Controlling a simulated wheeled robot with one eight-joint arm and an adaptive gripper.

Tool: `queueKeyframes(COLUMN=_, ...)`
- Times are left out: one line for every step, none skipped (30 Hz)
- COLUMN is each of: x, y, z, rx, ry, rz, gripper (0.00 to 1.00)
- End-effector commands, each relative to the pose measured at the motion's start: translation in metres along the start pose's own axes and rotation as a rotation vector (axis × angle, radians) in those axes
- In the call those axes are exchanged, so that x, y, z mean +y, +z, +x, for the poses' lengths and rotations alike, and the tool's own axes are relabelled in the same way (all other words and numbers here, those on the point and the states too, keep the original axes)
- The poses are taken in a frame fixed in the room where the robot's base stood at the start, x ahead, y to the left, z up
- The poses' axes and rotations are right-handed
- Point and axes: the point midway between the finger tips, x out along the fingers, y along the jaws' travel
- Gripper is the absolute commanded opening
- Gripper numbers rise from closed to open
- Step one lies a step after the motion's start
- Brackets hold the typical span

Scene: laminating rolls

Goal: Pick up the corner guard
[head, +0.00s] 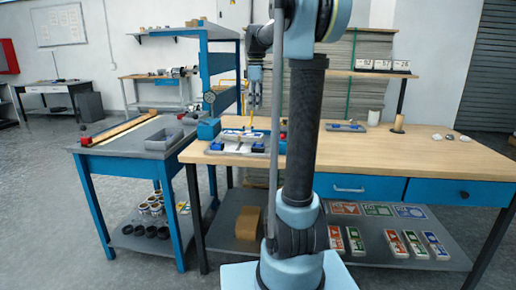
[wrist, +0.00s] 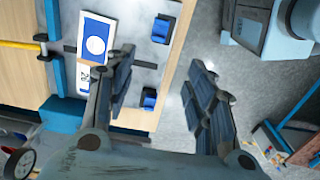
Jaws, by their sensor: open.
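I take the small blue blocks on the laminating plate to be corner guards. In the wrist view one blue block (wrist: 161,29) lies at the upper part of the grey plate and another (wrist: 149,98) lies lower, near the plate's edge. In the head view a blue block (head: 258,147) shows at the front of the plate. My gripper (wrist: 168,85) is open and empty. Its left finger is over the plate beside the lower block; its right finger is over the floor. In the head view my gripper (head: 254,74) hangs above the workbench, clear of the plate.
A white card with a blue square (wrist: 97,40) lies on the plate. A yellow bar (wrist: 20,43) runs beside it. The wooden bench top (head: 400,150) is mostly clear on the right. A side table (head: 120,143) stands left. My arm hides part of the bench.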

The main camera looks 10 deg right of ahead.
Motion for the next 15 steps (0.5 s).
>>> queueKeyframes(x=0.001, y=-0.001, z=0.004, rx=0.0, ry=-0.001, rz=-0.003, gripper=0.5)
queueKeyframes(x=0.001, y=-0.001, z=0.007, rx=0.0, ry=-0.001, rz=-0.004, gripper=0.5)
queueKeyframes(x=0.001, y=-0.001, z=0.012, rx=0.0, ry=-0.001, rz=-0.004, gripper=0.5)
queueKeyframes(x=0.001, y=-0.001, z=0.017, rx=0.0, ry=-0.001, rz=-0.004, gripper=0.5)
queueKeyframes(x=0.001, y=-0.001, z=0.022, rx=0.0, ry=-0.001, rz=-0.004, gripper=0.5)
queueKeyframes(x=0.001, y=-0.001, z=0.029, rx=0.0, ry=-0.001, rz=-0.004, gripper=0.5)
queueKeyframes(x=0.001, y=-0.001, z=0.035, rx=0.0, ry=-0.001, rz=-0.003, gripper=0.5)
queueKeyframes(x=0.001, y=-0.001, z=0.04, rx=0.0, ry=-0.001, rz=-0.003, gripper=0.5)
queueKeyframes(x=0.001, y=-0.001, z=0.047, rx=0.0, ry=0.0, rz=-0.003, gripper=0.5)
queueKeyframes(x=0.001, y=-0.001, z=0.052, rx=0.0, ry=0.0, rz=-0.003, gripper=0.5)
queueKeyframes(x=0.001, y=-0.001, z=0.057, rx=0.0, ry=0.0, rz=-0.003, gripper=0.5)
queueKeyframes(x=0.001, y=-0.001, z=0.064, rx=0.0, ry=0.0, rz=-0.002, gripper=0.5)
queueKeyframes(x=0.001, y=-0.001, z=0.068, rx=0.0, ry=0.0, rz=-0.002, gripper=0.5)
queueKeyframes(x=0.001, y=-0.001, z=0.074, rx=0.0, ry=0.0, rz=-0.002, gripper=0.5)
queueKeyframes(x=0.001, y=-0.001, z=0.08, rx=0.0, ry=0.0, rz=-0.002, gripper=0.5)
